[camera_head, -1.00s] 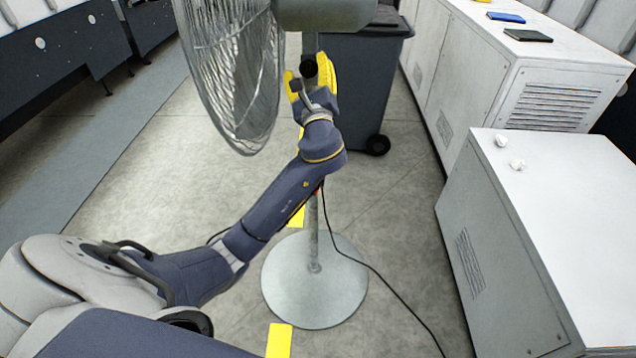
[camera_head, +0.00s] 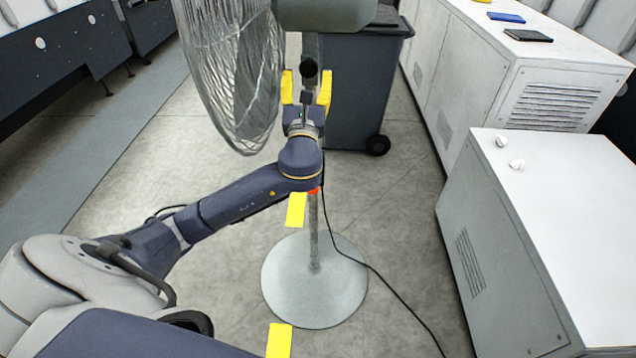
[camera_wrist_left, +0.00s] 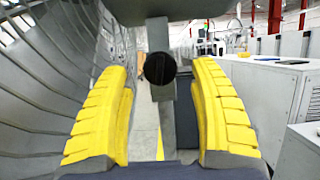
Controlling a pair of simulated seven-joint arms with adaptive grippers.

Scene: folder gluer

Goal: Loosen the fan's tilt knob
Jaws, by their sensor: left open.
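The pedestal fan has a wire cage (camera_head: 232,75), a grey motor housing (camera_head: 325,12), a pole and a round base (camera_head: 314,290). Its black round tilt knob (camera_head: 309,68) is on the pole just under the housing. In the left wrist view the knob (camera_wrist_left: 160,68) faces the camera, between the fingers and near their tip level. My left gripper (camera_head: 307,85) is open, with a yellow finger on each side of the knob; in the wrist view neither finger (camera_wrist_left: 164,105) touches it. The cage is close beside the left finger. My right gripper is not in view.
A dark wheeled bin (camera_head: 365,90) stands behind the fan. A black cable (camera_head: 385,285) runs over the floor. Open floor (camera_head: 150,160) lies to the left.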

